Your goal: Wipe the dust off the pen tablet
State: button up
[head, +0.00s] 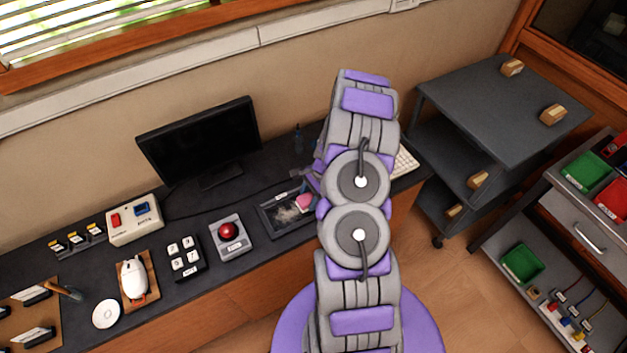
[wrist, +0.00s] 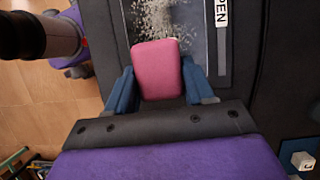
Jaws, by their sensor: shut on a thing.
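The pen tablet (head: 268,222) lies on the dark desk, left of my arm in the head view. Pale dust (head: 287,214) covers part of its surface. The tablet also shows in the wrist view (wrist: 205,50), with dust (wrist: 158,18) just beyond the pink block and a strip marked PEN at its right. My gripper (wrist: 160,85) is shut on the pink block (wrist: 158,68), which looks like a sponge or eraser. It holds the block over the tablet, at the near edge of the dust. I cannot tell whether the block touches the surface. The block also shows in the head view (head: 304,202).
A red trackball (head: 228,231) on a grey base stands left of the tablet, with a small key block (head: 185,257) beyond it. A monitor (head: 200,140) stands behind. A white keyboard (head: 404,162) is right of my arm. A grey cart (head: 500,95) stands further right.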

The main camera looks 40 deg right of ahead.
aim_at(305, 199)
jog(key=r, duration=0.1)
jog(key=a+r+p, duration=0.1)
jog(key=r, duration=0.1)
jog(key=shift+d+r+p, duration=0.15)
jog(key=shift+r+p, duration=0.5)
jog(key=shift+r, duration=0.05)
jog(key=shift+p+v, duration=0.6)
jog(key=shift+v, duration=0.45)
jog(key=shift+w+d+r, duration=0.1)
jog(key=shift+r, duration=0.05)
jog(key=shift+a, duration=0.5)
jog(key=shift+d, duration=0.15)
